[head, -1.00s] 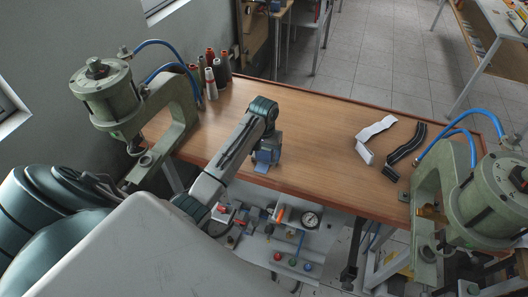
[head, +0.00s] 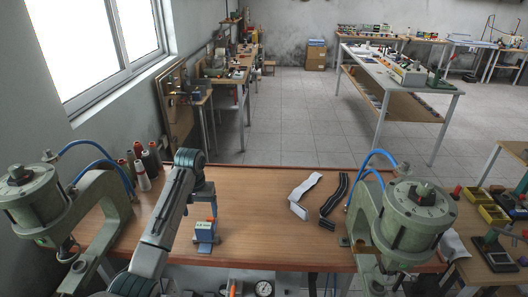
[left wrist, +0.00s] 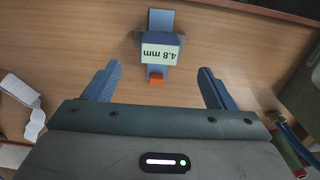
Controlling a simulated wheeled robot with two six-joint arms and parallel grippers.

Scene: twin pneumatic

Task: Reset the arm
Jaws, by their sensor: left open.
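My left arm (head: 160,225) reaches over the wooden table from the lower left in the head view. My left gripper (head: 207,205) points down above a small blue block with a white label (head: 204,228) standing on the table. My right gripper is not in view.
Green pneumatic presses stand at the left (head: 40,205) and right (head: 410,220) of the table (head: 260,215). Spools (head: 140,170) stand at the back left. A white strip (head: 304,194) and a black strip (head: 334,195) lie right of the block. The table middle is clear.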

